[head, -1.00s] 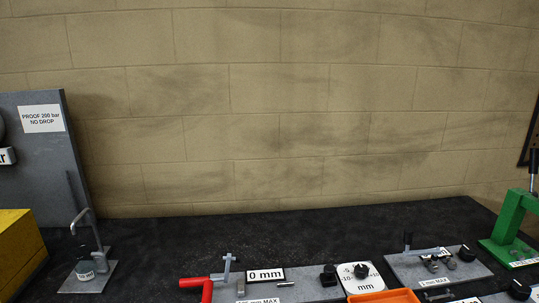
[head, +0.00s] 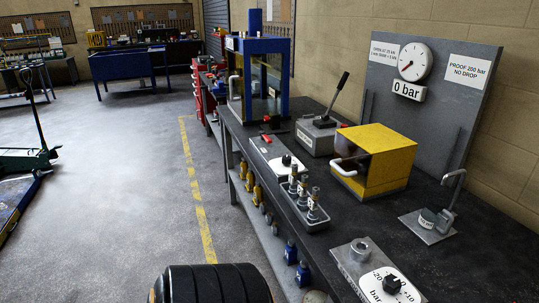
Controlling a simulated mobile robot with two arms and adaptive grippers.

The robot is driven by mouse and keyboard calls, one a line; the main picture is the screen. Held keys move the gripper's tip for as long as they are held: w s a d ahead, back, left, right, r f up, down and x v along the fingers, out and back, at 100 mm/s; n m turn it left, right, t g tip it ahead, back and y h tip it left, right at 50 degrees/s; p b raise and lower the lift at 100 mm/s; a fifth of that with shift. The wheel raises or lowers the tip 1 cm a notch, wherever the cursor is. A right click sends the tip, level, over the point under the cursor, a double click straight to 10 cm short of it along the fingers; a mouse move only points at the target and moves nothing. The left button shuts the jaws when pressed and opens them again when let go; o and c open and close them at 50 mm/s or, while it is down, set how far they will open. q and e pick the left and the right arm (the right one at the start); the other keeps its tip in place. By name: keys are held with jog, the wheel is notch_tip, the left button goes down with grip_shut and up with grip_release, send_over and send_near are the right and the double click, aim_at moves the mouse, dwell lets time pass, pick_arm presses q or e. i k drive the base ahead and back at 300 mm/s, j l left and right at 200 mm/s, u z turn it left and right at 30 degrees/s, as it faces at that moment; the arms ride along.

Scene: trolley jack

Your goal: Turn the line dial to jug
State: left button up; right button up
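Two dials show in the head view. One is a black knob (head: 287,160) on a white plate at the bench's left edge, beside a rack of small upright cylinders; its markings are too small to read. The other is a black knob (head: 391,285) on a round white scale at the bottom right, with 20 and 10 legible. I cannot tell which, if either, is the line dial, and I read no "jug" mark. A gauge (head: 415,60) on the grey panel has a "0 bar" sign below it. Neither gripper is in view.
The dark bench (head: 400,215) runs away along the wall. On it stand a yellow box (head: 385,160), a grey lever pump (head: 318,134), a blue-framed press (head: 260,80) and a small hooked stand (head: 436,220). Open floor (head: 110,200) lies left; a black ribbed round thing (head: 210,285) is at the bottom.

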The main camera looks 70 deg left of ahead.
aim_at(286, 160)
jog(key=u, duration=2.25)
jog(key=i, duration=0.1)
